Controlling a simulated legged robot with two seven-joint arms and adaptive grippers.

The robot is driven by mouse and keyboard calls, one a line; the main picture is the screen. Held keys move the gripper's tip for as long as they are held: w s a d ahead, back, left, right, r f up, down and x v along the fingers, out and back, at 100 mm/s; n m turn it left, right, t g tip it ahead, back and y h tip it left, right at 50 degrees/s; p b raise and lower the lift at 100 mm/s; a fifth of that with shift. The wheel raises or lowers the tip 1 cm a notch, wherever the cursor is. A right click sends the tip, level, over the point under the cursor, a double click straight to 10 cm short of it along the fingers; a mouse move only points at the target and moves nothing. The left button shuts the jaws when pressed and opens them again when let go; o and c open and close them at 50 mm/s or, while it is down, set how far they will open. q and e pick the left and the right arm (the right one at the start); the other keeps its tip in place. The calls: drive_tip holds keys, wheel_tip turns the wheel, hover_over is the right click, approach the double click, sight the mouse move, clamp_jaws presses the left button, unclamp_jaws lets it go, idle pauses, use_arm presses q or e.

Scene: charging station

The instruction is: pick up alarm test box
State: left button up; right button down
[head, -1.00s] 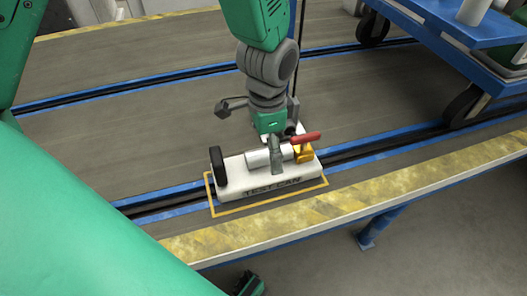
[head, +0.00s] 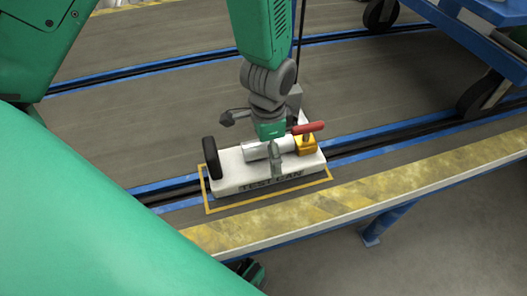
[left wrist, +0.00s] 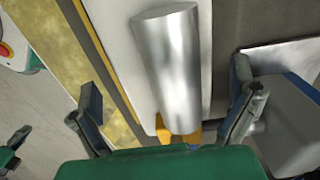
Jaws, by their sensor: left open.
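The test box is a white block lettered TEST CAN (head: 235,187), with a silver cylinder, a black disc at its left end, and a yellow valve with a red handle at its right. It sits inside a yellow outline near the bench edge. My left gripper (head: 262,150) reaches down from above and is open, its fingers to either side of the silver cylinder. In the left wrist view the cylinder (left wrist: 172,60) lies between the spread fingers (left wrist: 168,108), with space on both sides. A dark green part, likely my right gripper (head: 248,272), shows only partly at the bottom.
A blue wheeled cart (head: 480,28) is at the upper right. Blue-edged rails run across the grey deck, which has clear room at left. A yellow-black striped edge (head: 300,217) borders the front, with floor beyond.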

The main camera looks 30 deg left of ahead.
sight(266, 157)
use_arm(q)
drive_tip(key=f, duration=0.1)
drive_tip(key=f+b, duration=0.1)
drive_tip(key=f, duration=0.1)
drive_tip(key=f+b, duration=0.1)
drive_tip(key=shift+s+a+f, duration=0.1)
drive_tip(key=shift+a+f, duration=0.2)
drive_tip(key=shift+f, duration=0.05)
drive_tip(key=shift+r, duration=0.15)
drive_tip(key=shift+d, duration=0.1)
drive_tip(key=c, duration=1.1)
drive_tip(key=shift+r, duration=0.1)
drive_tip(key=shift+c, duration=0.2)
